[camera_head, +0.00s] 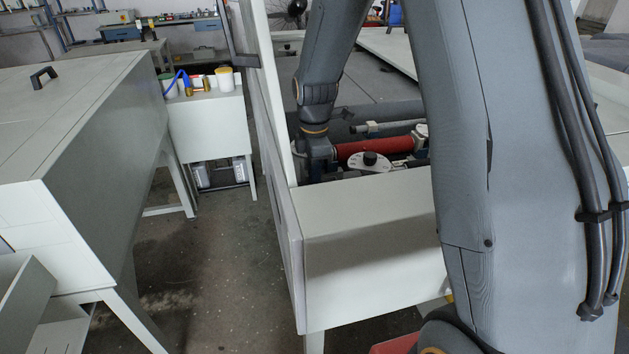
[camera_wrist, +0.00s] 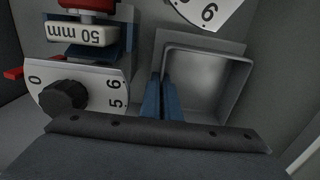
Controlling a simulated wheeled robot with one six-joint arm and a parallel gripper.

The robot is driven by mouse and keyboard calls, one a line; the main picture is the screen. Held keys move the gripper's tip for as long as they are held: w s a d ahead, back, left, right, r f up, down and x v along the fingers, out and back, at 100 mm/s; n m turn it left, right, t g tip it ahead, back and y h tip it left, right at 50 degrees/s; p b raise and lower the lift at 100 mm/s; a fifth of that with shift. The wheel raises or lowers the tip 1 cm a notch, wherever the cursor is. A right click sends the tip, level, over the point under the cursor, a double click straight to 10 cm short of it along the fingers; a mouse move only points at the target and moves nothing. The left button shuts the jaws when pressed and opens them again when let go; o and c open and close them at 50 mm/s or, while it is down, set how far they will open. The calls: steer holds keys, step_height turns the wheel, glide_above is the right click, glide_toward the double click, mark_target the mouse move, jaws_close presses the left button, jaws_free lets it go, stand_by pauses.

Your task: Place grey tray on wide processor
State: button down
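The grey tray (camera_wrist: 208,84) is a square, open, shallow box in the wrist view, right of my gripper's fingers, and looks empty. My gripper (camera_wrist: 164,82) has two blue fingers close together at the tray's left wall, which appears pinched between them. In the head view my wrist (camera_head: 318,150) reaches down into a white machine (camera_head: 375,225) with a red roller (camera_head: 375,148). The fingertips and tray are hidden there. I cannot tell which machine is the wide processor.
A white dial plate with a black knob (camera_wrist: 64,96) and a block marked 50 mm (camera_wrist: 82,36) lie close left of the fingers. A tall panel (camera_head: 270,130) edges the machine's left side. A large white cabinet (camera_head: 70,120) stands left across an aisle. A side table (camera_head: 212,125) holds containers.

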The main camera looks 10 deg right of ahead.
steer(key=c, duration=2)
jaws_free()
steer(key=shift+f, duration=0.1)
step_height(320, 180, up, 12)
steer(key=b, duration=0.2)
steer(key=shift+r+b, duration=0.2)
steer(key=shift+b, duration=0.2)
